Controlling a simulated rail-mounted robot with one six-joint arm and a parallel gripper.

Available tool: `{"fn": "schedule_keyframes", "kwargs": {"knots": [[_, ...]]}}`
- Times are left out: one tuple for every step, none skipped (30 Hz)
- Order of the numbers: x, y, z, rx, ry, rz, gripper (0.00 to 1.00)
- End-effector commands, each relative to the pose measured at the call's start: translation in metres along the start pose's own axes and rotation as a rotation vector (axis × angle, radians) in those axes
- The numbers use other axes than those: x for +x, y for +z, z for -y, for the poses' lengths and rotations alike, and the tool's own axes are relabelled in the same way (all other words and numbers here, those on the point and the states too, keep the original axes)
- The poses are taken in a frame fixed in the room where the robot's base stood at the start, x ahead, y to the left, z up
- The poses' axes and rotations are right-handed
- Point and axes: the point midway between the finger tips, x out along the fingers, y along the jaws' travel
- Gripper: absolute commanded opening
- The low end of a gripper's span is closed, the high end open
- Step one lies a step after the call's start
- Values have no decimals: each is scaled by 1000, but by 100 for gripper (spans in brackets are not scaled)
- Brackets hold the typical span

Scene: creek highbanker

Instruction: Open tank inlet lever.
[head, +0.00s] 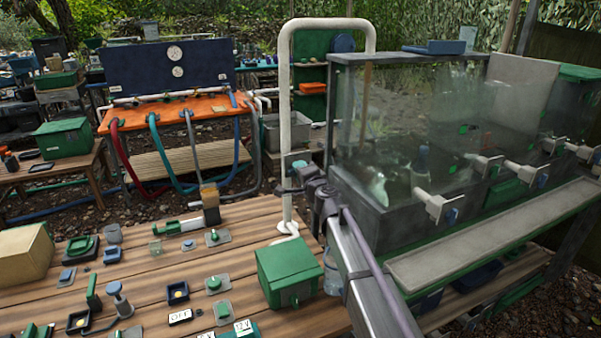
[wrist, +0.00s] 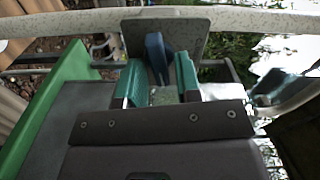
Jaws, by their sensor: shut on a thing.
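The tank inlet lever looks to be the blue lever (wrist: 156,55) on the white pipe (wrist: 240,22). In the wrist view it stands in front of a grey plate (wrist: 190,32). My gripper (wrist: 160,82) has its two green-padded fingers closed on the lever's near part, with the far end showing beyond them. In the head view my gripper (head: 297,186) is at the upright white pipe (head: 285,110), just below a small grey-blue fitting (head: 299,165). My arm hides part of the contact there, and the lever's exact angle is hard to tell.
The glass tank (head: 400,120) stands close on the right, with several white taps (head: 436,204) along its front. A green box (head: 288,270) sits on the wooden table (head: 160,215) below my gripper, among several small switches. An orange bench (head: 190,108) with hoses is behind.

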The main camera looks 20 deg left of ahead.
Motion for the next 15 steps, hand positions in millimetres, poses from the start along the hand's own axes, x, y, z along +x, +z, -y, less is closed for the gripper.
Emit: {"fn": "schedule_keyframes", "kwargs": {"knots": [[-1, 0, -1, 28, 0, 0, 8], [-1, 0, -1, 45, 0, 0, 8], [-1, 0, -1, 67, 0, 0, 8], [-1, 0, -1, 83, 0, 0, 8], [-1, 0, -1, 97, 0, 0, 8], [-1, 0, -1, 115, 0, 0, 8], [-1, 0, -1, 125, 0, 0, 8], [-1, 0, -1, 135, 0, 0, 8], [-1, 0, -1, 148, 0, 0, 8], [-1, 0, -1, 155, 0, 0, 8], [-1, 0, -1, 161, 0, 0, 8], [-1, 0, -1, 169, 0, 0, 8], [-1, 0, -1, 174, 0, 0, 8], [-1, 0, -1, 177, 0, 0, 8], [-1, 0, -1, 181, 0, 0, 8]]}}
